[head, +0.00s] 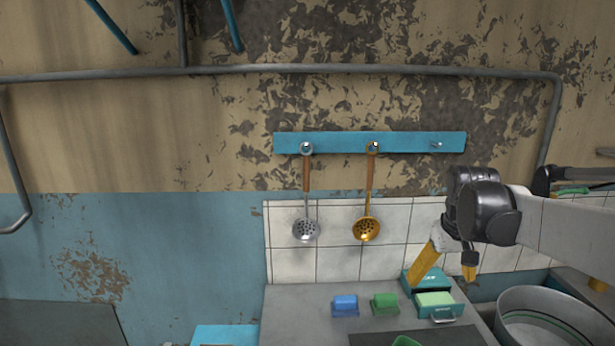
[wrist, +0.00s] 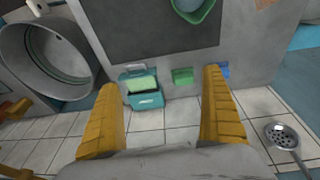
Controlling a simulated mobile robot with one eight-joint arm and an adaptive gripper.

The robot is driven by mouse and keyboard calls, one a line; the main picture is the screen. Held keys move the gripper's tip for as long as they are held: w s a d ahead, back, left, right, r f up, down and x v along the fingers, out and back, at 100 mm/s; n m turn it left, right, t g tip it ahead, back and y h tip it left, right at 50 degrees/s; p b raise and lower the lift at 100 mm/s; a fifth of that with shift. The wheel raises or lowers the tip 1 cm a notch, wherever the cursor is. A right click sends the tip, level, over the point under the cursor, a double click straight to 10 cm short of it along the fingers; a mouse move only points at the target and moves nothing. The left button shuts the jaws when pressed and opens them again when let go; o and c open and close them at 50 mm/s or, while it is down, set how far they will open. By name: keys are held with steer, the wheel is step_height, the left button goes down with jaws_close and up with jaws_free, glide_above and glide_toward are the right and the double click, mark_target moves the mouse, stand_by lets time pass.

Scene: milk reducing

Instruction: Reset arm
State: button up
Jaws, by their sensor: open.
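My gripper (head: 441,276) has two yellow fingers spread wide and pointing down in the head view. It is above the back right of the grey counter (head: 300,298). The wrist view shows the fingers far apart, with nothing held between them (wrist: 160,85). A teal box with a light green top (head: 435,300) is near the fingers in the head view. The same box (wrist: 144,99) shows between the fingers in the wrist view, apart from them. My arm reaches in from the right.
A blue block (head: 345,305) and a green block (head: 385,303) lie on the counter. A large metal pot (head: 540,318) stands at the right. A silver skimmer (head: 306,228) and a golden skimmer (head: 367,227) hang from a blue rail (head: 420,141) on the wall.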

steer(key=s+a+f+t, duration=0.1)
steer(key=s+a, duration=0.4)
steer(key=s, duration=0.6)
steer(key=s+a+f+t, duration=0.1)
steer(key=s+a+t, duration=0.2)
steer(key=s+a, duration=0.3)
steer(key=s, duration=0.4)
steer(key=shift+s+f+y, duration=0.3)
steer(key=shift+s+f, duration=0.05)
